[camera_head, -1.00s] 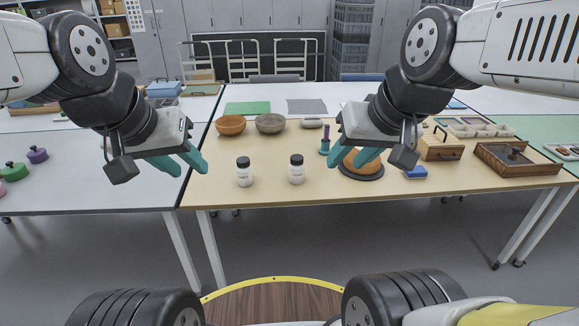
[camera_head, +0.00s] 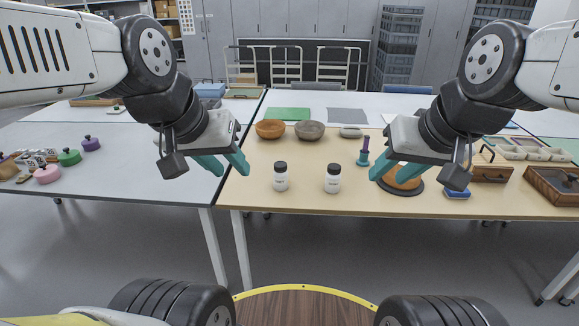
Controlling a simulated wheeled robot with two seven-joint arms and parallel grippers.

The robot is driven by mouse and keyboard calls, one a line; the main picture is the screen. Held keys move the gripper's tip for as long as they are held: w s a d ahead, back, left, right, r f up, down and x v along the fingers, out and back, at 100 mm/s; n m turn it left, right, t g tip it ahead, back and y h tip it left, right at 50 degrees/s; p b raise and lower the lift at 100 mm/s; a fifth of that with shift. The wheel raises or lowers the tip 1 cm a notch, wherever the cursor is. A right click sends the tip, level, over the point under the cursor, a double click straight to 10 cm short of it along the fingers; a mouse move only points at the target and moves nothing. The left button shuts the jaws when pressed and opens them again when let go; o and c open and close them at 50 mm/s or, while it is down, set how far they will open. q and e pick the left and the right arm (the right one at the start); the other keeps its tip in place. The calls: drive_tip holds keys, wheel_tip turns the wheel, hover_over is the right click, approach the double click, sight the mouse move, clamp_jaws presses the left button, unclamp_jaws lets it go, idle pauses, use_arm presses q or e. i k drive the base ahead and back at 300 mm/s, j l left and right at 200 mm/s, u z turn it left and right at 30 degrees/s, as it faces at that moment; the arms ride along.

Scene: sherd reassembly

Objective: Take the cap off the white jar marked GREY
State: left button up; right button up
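Two white jars with black caps stand upright on the beige table (camera_head: 300,209): a left jar (camera_head: 280,183) and a right jar (camera_head: 332,184). Both caps are on. The print on both labels is too small to read, so I cannot tell which is marked GREY. My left gripper (camera_head: 233,174), with teal fingers, is open and empty to the left of the left jar. My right gripper (camera_head: 385,181) is open and empty to the right of the right jar, in front of part of an orange-brown round piece (camera_head: 407,184).
Behind the jars are an orange bowl (camera_head: 270,129), a grey-brown bowl (camera_head: 310,130) and a purple-and-teal tool (camera_head: 364,152). A blue block (camera_head: 457,193) and wooden boxes (camera_head: 490,173) lie at right. The table between and in front of the jars is clear.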

sight(280, 179)
drive_tip(key=i+j+z, duration=0.2)
drive_tip(key=j, duration=0.35)
drive_tip(key=i+j+z, duration=0.2)
drive_tip(key=j, duration=0.35)
drive_tip(key=j+z, duration=0.2)
drive_tip(key=j, duration=0.4)
